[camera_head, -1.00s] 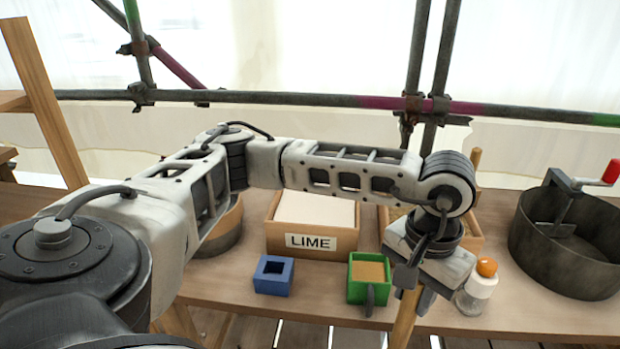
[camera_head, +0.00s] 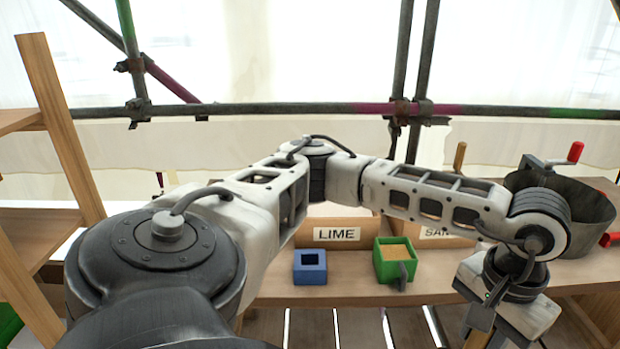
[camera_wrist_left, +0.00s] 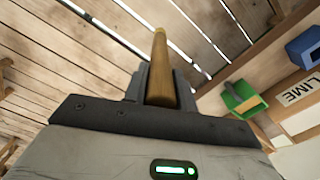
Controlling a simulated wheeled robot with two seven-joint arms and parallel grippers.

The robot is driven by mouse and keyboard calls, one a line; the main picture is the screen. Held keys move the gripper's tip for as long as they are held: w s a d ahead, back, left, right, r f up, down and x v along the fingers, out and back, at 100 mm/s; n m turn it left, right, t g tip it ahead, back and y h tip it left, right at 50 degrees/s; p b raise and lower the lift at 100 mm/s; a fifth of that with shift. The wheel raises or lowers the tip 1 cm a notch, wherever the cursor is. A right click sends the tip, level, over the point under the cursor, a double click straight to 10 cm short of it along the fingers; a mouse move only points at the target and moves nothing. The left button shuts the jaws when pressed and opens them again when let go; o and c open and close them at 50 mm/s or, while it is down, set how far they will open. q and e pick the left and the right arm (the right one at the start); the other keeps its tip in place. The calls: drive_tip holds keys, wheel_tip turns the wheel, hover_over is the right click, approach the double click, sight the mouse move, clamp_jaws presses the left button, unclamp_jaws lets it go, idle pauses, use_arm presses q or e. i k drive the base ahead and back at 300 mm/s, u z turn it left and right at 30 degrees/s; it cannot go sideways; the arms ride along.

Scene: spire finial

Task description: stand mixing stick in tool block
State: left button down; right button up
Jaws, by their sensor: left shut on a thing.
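The mixing stick is a plain wooden rod held in my left gripper (camera_wrist_left: 160,88); it points away from the wrist in the left wrist view (camera_wrist_left: 160,60). In the head view a short piece of the stick (camera_head: 480,322) shows below my left wrist at the lower right, in front of the table edge. The fingers are shut on it. The tool block is taken to be the blue block with a square hole (camera_head: 310,267), standing on the table left of the gripper and apart from it. It also shows at the right of the wrist view (camera_wrist_left: 304,47). My right gripper is not visible.
A green box of sand-coloured material (camera_head: 392,262) stands right of the blue block. Behind are the box labelled LIME (camera_head: 337,235) and a partly covered labelled box (camera_head: 442,232). A dark bucket (camera_head: 592,212) stands at the right. The table front left of the blue block is clear.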

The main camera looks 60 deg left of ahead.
sight(310, 271)
drive_tip(key=k, duration=0.4)
drive_tip(key=u, duration=0.9)
